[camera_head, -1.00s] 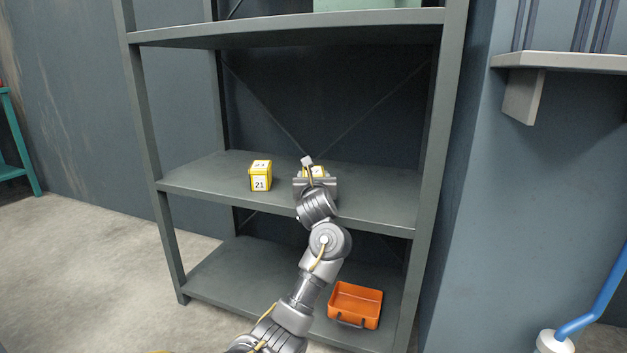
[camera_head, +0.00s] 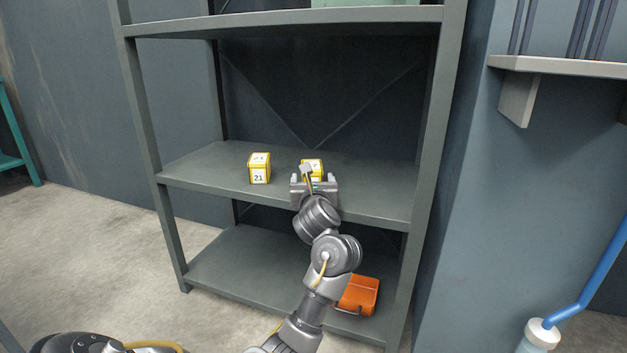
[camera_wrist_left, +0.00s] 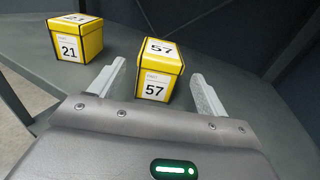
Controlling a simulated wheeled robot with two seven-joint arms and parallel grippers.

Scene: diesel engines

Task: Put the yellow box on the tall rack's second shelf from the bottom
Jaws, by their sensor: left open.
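A yellow box marked 57 (camera_head: 318,163) stands upright on the tall rack's (camera_head: 190,170) second shelf from the bottom. It also shows in the left wrist view (camera_wrist_left: 156,72). A second yellow box, marked 21 (camera_head: 260,169), stands on the same shelf to its left and in the wrist view (camera_wrist_left: 76,38). My left gripper (camera_head: 314,178) is open at the near side of box 57. In the wrist view its fingers (camera_wrist_left: 158,75) are spread on either side of that box, with gaps visible. My right gripper is out of view.
The upper shelf (camera_head: 290,22) crosses above. A wall shelf (camera_head: 560,64) and a blue-handled object (camera_head: 590,290) are at right. The middle shelf is clear left of box 21.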

